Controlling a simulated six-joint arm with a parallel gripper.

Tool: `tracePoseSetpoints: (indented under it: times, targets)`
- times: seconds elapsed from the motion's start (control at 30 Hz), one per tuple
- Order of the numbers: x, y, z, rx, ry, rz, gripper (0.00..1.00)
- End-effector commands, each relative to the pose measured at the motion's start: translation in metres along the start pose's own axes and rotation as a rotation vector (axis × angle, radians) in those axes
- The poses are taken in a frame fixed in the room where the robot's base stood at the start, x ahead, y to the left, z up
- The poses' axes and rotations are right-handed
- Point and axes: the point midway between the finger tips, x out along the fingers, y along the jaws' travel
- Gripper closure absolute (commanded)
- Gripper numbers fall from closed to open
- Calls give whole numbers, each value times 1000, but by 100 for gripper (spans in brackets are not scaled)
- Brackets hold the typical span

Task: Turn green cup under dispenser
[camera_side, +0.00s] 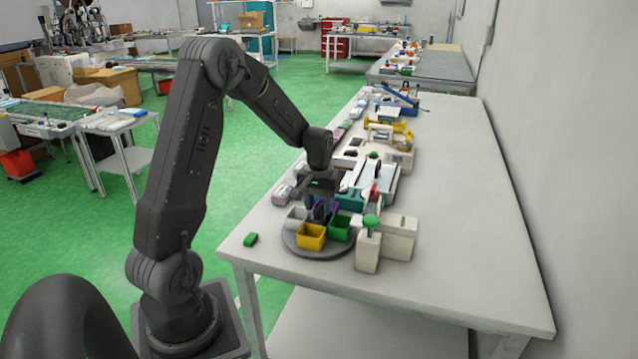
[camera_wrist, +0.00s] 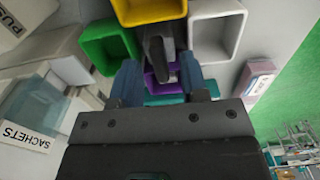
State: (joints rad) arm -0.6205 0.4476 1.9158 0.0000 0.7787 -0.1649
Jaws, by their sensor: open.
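The green cup (camera_side: 340,229) is a square, open-topped bin on the dark round turntable (camera_side: 308,253), beside the dispenser (camera_side: 368,248), a pale block with a green knob on top. In the wrist view the green cup (camera_wrist: 92,50) is at upper left, with the yellow cup (camera_wrist: 150,14) and white cup (camera_wrist: 237,25) around it. A purple cup (camera_wrist: 152,82) is partly hidden. My gripper (camera_side: 320,212) is low over the turntable's middle. In the wrist view its open fingers (camera_wrist: 160,75) stand either side of a dark upright part (camera_wrist: 155,48); contact is unclear.
A pale box (camera_side: 398,238) stands behind the dispenser. A small green block (camera_side: 250,239) lies near the table's left corner. Several trays and fixtures crowd the table beyond the turntable. The table's right side (camera_side: 460,240) is clear.

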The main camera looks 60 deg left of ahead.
Motion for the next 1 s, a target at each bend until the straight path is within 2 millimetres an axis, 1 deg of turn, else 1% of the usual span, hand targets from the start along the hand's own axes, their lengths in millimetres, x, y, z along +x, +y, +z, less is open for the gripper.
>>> tracePoseSetpoints:
  times: [0.3, 0.4, 0.5, 0.6, 0.7, 1.0]
  targets:
    - [-69, 0, -1, 0, 7, 1, 60]
    - [-89, 0, -1, 0, 6, 1, 60]
    - [-106, 0, 0, 0, 5, 1, 60]
    - [-118, 0, 0, 0, 3, 0, 60]
    - [-124, 0, 0, 0, 2, 0, 60]
    - [-127, 0, 0, 0, 0, 0, 60]
